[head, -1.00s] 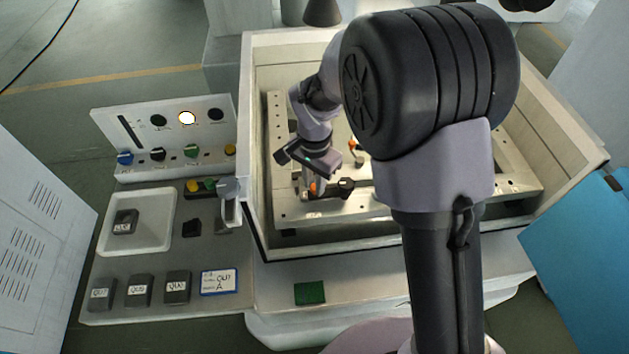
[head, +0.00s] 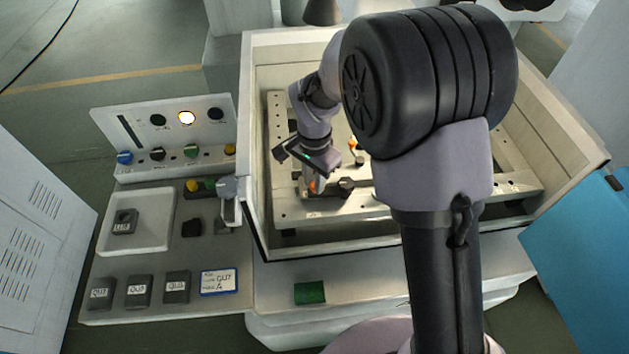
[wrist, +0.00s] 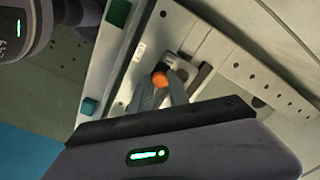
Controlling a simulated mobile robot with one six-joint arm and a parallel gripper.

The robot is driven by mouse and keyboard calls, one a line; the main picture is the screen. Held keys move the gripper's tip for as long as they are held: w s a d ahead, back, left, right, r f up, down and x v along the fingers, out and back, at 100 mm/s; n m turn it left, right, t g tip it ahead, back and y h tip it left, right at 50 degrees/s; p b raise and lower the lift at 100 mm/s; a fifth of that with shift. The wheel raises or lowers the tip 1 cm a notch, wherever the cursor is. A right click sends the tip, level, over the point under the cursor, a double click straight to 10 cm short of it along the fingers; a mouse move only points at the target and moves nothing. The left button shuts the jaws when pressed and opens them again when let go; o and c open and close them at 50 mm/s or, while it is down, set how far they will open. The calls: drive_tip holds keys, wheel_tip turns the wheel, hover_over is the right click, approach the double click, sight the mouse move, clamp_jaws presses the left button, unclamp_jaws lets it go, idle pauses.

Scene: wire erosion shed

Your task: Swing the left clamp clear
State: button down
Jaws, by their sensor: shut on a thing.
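The left clamp, with an orange knob (head: 313,186) and a dark arm, sits on the near rail of the frame inside the tank. My gripper (head: 312,190) reaches down onto it and is shut on its orange knob. In the wrist view the orange knob (wrist: 160,79) shows between the fingertips (wrist: 160,86). A dark bar (wrist: 203,78) lies just right of the fingers there. A black round knob (head: 346,185) stands just right of my gripper in the head view. My gripper partly hides the clamp, so its exact angle is unclear.
Another orange-topped part (head: 354,147) stands farther back in the tank, partly behind my arm. The tank wall (head: 330,243) rises close in front of the clamp. A control panel (head: 165,135), a white tray (head: 108,240) and several labelled dark blocks lie to the left.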

drive_tip(key=shift+w+f+m+b, duration=0.1)
drive_tip(key=shift+w+m+b, duration=0.3)
drive_tip(key=shift+w+m, duration=0.55)
drive_tip(key=m, duration=0.1)
drive_tip(key=w+m+b, duration=0.1)
drive_tip(key=m, duration=0.1)
drive_tip(key=shift+w+d, duration=0.15)
drive_tip(key=shift+w, duration=0.1)
drive_tip(key=w+m, duration=0.1)
drive_tip(key=m, duration=0.1)
drive_tip(key=w+d+m+b, duration=0.1)
drive_tip(key=m, duration=0.1)
drive_tip(key=shift+w+d+m, duration=0.2)
drive_tip(key=shift+w+m, duration=0.05)
drive_tip(key=shift+w, duration=0.1)
drive_tip(key=d+m, duration=0.1)
drive_tip(key=w+m+b, duration=0.1)
drive_tip(key=m, duration=0.1)
drive_tip(key=shift+w+d+m, duration=0.3)
drive_tip(key=shift+d, duration=0.1)
drive_tip(key=shift+w+d+m+b, duration=0.3)
drive_tip(key=shift+d+m+b, duration=0.3)
drive_tip(key=shift+m, duration=0.5)
drive_tip(key=shift+w+d+m+b, duration=0.25)
drive_tip(key=shift+d+m+b, duration=0.15)
drive_tip(key=shift+d+m, duration=0.55)
drive_tip(key=shift+a, duration=0.15)
drive_tip(key=c, duration=1.3)
unclamp_jaws()
drive_tip(key=shift+o, duration=0.2)
